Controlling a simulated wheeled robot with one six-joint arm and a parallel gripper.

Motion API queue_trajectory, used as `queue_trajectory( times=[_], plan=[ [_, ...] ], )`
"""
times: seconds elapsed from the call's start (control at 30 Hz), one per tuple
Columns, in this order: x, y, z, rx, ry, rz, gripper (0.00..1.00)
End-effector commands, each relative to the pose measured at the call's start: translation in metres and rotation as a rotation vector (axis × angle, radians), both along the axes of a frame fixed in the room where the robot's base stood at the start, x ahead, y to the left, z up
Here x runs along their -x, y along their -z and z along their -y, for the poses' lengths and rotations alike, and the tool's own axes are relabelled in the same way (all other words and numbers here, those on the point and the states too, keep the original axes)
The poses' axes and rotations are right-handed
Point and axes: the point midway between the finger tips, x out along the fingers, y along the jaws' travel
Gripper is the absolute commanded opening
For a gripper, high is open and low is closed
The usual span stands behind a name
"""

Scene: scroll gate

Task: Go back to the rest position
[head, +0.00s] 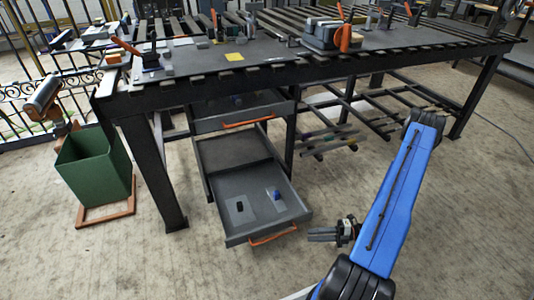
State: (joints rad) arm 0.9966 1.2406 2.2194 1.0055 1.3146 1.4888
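My gripper (323,234) is at the end of my blue arm, low in front of the workbench and just right of the open lower drawer (248,232). It points left and is apart from the drawer's orange handle (272,235). It is small and dark, so I cannot tell whether its fingers are open or shut. The lower drawer is pulled out and holds a small dark item (239,206) on a grey patch and a small blue item (274,194). The upper drawer (240,110) is also partly open.
A dark metal workbench (270,72) spans the back, with tools, a yellow note (234,57) and an orange-and-grey machine (332,37) on top. A green bin (95,168) stands at left. The workbench leg (155,175) stands beside the drawers. Concrete floor in front is clear.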

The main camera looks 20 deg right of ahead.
Motion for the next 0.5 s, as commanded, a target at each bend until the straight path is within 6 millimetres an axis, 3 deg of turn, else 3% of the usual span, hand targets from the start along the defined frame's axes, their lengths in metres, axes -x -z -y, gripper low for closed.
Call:
queue_trajectory(
  times=[0.23, 0.5],
  plan=[
    [-0.004, -0.01, 0.001, 0.032, -0.031, 0.035, 0.28],
    [-0.018, -0.063, -0.002, 0.187, -0.206, 0.228, 0.28]
  ],
)
